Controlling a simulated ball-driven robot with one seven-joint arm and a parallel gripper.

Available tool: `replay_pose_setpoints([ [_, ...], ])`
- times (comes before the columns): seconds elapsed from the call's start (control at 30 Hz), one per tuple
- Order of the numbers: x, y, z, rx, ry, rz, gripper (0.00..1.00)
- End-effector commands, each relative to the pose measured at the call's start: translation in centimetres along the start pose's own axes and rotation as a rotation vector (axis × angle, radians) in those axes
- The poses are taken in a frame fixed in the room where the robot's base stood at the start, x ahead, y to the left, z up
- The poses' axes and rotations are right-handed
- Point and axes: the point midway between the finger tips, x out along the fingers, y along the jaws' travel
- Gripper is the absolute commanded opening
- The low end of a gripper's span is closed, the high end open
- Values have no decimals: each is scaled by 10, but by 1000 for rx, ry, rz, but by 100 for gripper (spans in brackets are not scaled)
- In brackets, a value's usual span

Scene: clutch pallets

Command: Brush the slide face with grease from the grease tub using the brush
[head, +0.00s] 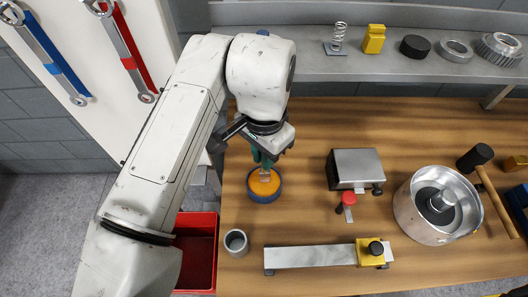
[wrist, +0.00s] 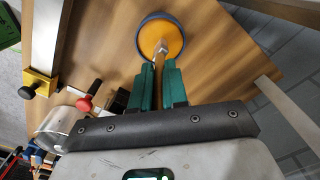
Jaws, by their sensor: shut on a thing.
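The grease tub (head: 251,195) is a round blue tub of orange grease on the left of the wooden bench; it also shows at the top of the wrist view (wrist: 143,32). My gripper (head: 263,159), with green fingers, is above the tub and shut on the brush (head: 264,174). In the wrist view the brush (wrist: 160,56) sticks out between the fingertips (wrist: 158,72), its tip over the orange grease. I cannot tell how deep the tip is. A long flat steel bar (head: 305,257), apparently the slide, lies at the front with a yellow block (head: 368,252) on its right end.
A steel block (head: 356,166), a red-knobbed part (head: 348,199), a large metal housing (head: 415,225) and a mallet (head: 487,180) are to the right. A red bin (head: 197,250) is below the bench's left edge.

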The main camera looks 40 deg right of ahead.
Motion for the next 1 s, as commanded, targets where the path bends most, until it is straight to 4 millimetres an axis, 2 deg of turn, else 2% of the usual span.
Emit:
replay_pose_setpoints([
  [0.1, -13, 0, 0, 1, 1, 0, 0],
  [0.73, -59, 0, 0, 1, 2, -1, 0],
  [1.0, -63, 0, 0, 1, 1, -1, 0],
])
